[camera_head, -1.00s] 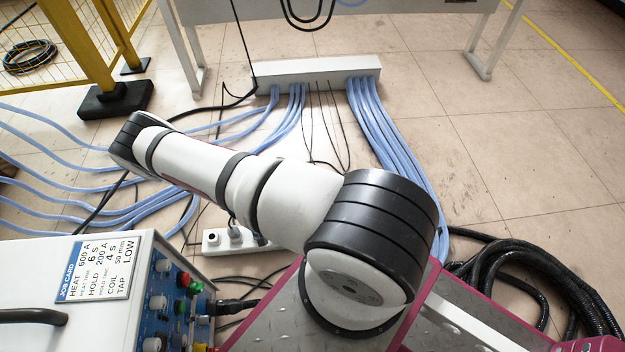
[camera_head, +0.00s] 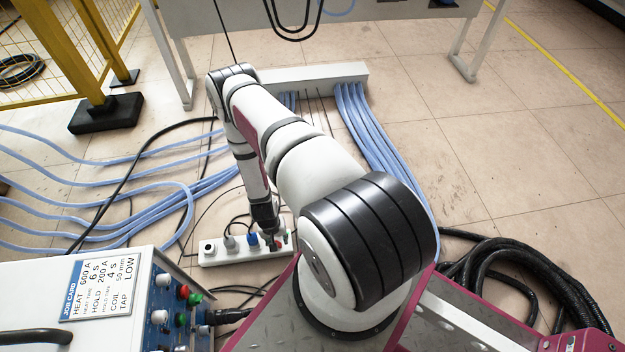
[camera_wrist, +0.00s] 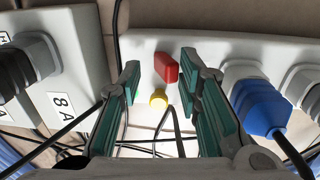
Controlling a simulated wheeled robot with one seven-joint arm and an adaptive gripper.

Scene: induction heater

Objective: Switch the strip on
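The white power strip (camera_head: 228,251) lies on the floor in front of my base, with plugs along it. In the wrist view the strip (camera_wrist: 140,52) carries a red rocker switch (camera_wrist: 166,67) and a round yellow button or lamp (camera_wrist: 158,98). My gripper (camera_wrist: 160,72) is open, with a teal-padded finger on either side of the red switch and nothing visible between them. The right finger appears close to the switch; contact cannot be told. In the head view my gripper (camera_head: 270,232) points down at the strip's right part, partly hiding it.
A blue plug (camera_wrist: 258,105) sits right of my fingers. A grey plug (camera_wrist: 28,62) is in another white housing marked 8 A at left. Blue hoses (camera_head: 365,130), a control box (camera_head: 110,300) and black coiled cable (camera_head: 525,280) surround the area.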

